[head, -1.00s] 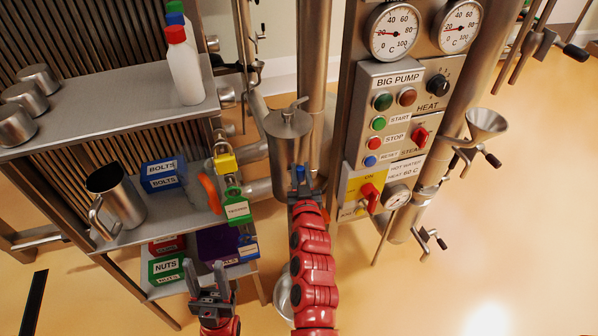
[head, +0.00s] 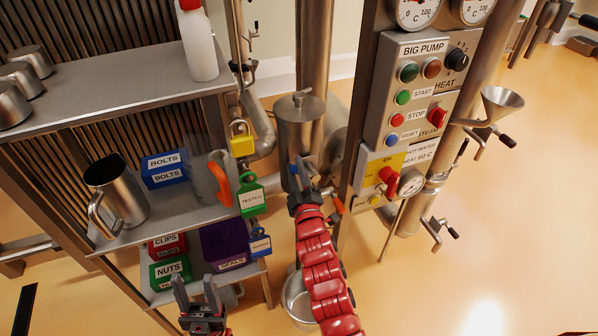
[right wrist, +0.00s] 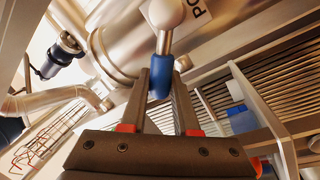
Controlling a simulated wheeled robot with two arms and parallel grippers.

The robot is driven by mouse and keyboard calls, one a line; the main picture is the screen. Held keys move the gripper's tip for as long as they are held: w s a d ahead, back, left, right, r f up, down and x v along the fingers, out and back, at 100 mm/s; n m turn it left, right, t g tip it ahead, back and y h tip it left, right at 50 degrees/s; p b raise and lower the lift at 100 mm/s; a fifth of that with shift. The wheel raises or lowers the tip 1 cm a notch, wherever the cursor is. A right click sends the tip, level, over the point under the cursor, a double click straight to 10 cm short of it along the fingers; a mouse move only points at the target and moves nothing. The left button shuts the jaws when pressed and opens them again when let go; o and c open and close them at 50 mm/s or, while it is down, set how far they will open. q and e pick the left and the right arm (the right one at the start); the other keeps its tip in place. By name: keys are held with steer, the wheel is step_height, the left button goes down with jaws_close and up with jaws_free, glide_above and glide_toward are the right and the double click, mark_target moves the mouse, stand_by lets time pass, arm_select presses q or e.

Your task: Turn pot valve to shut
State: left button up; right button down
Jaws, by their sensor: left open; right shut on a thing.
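The steel pot (head: 298,125) with its lid stands upright in the middle of the head view. My right gripper (head: 299,172) is at the pot's lower front, its fingers around the blue handle (head: 292,169) of the pot valve. In the right wrist view the fingers (right wrist: 160,82) are shut on the blue part (right wrist: 161,70) of this handle, with a pale rounded end (right wrist: 165,14) above it. The valve body is mostly hidden by the gripper. My left gripper (head: 196,290) is open and empty at the bottom, in front of the lower shelf.
A steel bucket (head: 298,300) is on the floor below the pot. The shelf rack (head: 130,115) on the left holds a jug (head: 115,190) and labelled bins. The BIG PUMP panel (head: 400,110) stands right of the pot. Open floor lies further right.

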steer(key=f+n+y+b, duration=0.1)
steer(key=f+n+b, duration=0.1)
steer(key=n, duration=0.1)
steer(key=a+f+n+y+b, duration=0.1)
steer(key=n+b, duration=0.1)
steer(key=n, duration=0.2)
steer(key=f+n+y+b, duration=0.1)
steer(key=f+n+b, duration=0.1)
steer(key=n+b, duration=0.1)
steer(key=shift+s+a+f+n, duration=0.25)
steer(key=shift+s+f+n, duration=0.1)
steer(key=shift+n, duration=0.35)
steer(key=shift+d+f, duration=0.1)
steer(key=shift+f, duration=0.2)
steer(key=c, duration=0.7)
jaws_free()
steer(key=shift+o, duration=0.2)
steer(key=shift+r, duration=0.15)
steer(key=shift+w+r, duration=0.1)
steer(key=shift+r, duration=0.1)
steer(key=b+v, duration=0.1)
steer(key=v, duration=1.6)
steer(key=shift+d, duration=0.2)
